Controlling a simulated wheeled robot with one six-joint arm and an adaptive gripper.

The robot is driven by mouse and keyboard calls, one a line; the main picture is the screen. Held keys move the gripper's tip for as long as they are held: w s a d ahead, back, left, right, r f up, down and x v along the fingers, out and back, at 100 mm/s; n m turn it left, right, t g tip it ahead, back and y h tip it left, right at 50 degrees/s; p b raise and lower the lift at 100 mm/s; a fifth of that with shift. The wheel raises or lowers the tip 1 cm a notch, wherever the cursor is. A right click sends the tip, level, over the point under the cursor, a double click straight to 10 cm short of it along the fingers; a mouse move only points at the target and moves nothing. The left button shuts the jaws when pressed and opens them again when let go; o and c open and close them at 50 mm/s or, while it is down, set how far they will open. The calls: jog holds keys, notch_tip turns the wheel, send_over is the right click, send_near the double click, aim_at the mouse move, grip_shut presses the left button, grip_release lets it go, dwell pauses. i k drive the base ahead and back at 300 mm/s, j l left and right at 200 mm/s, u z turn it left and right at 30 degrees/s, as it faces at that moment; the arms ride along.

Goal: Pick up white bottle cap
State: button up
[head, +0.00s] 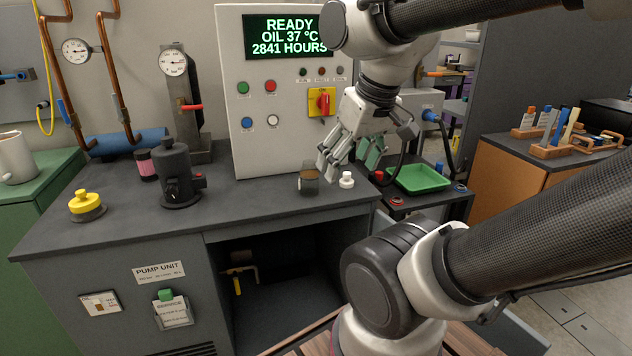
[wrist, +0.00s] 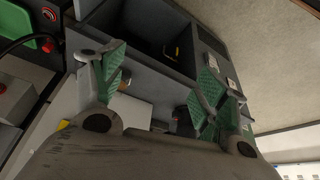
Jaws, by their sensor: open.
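The white bottle cap (head: 346,180) stands on the dark grey bench top (head: 245,200), near its right front corner. It looks like a small stepped white knob. My gripper (head: 348,166) is open and empty above the bench top, with its green-padded fingers pointing down. In the head view the cap shows just below and between the fingertips, apparently apart from them. In the wrist view my gripper (wrist: 163,66) shows its fingers spread wide. I cannot make out the cap clearly there.
A small brown jar (head: 309,180) stands close left of the cap. The control cabinet (head: 270,110) rises behind. A green tray (head: 419,178) lies on a lower surface to the right. A black pump (head: 175,175) and a yellow-capped item (head: 86,205) stand further left.

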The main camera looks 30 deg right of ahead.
aim_at(346, 182)
jog(key=i+j+z, duration=0.8)
jog(key=j, duration=0.25)
